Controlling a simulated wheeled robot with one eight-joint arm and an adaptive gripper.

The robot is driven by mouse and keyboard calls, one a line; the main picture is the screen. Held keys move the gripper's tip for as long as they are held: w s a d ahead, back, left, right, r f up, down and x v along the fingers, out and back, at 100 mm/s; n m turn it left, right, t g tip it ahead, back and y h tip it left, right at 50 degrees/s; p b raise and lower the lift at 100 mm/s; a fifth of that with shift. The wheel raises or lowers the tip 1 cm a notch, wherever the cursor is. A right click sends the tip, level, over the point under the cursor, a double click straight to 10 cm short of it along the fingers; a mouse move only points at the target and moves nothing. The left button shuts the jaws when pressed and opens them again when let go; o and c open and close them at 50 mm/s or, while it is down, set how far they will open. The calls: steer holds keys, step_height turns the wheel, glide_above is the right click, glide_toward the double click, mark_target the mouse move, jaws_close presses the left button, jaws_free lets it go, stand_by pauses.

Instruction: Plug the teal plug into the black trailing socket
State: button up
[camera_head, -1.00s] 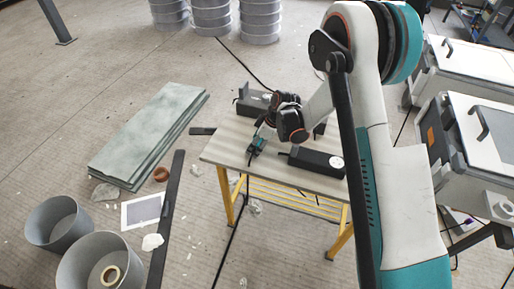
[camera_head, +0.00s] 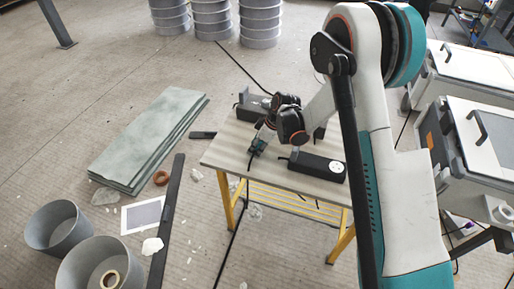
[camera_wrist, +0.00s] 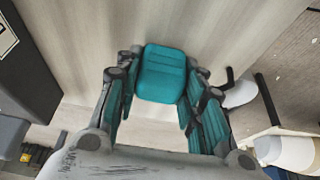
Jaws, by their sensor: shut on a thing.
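My gripper (camera_head: 257,146) is over the left part of the table, shut on the teal plug. In the wrist view the teal plug (camera_wrist: 162,73) sits between the two fingers of my gripper (camera_wrist: 160,105); its ribbed back shows and its pins are hidden. The black trailing socket (camera_head: 313,165) lies on the table to the right of my gripper, with a round white outlet face at its right end. The plug is apart from it. In the wrist view a black block (camera_wrist: 30,62) with a white patch stands at the left edge; it looks like the socket.
The pale table (camera_head: 233,143) has yellow legs. A dark grey device (camera_head: 252,105) stands at its back left. White-lidded machines (camera_head: 480,140) stand at the right. Grey sheets (camera_head: 150,138) and tubs (camera_head: 57,227) are on the floor at left. A cable hangs beside the table.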

step_height(320, 180, up, 19)
steer(key=p, duration=0.6)
steer(key=shift+f, duration=0.1)
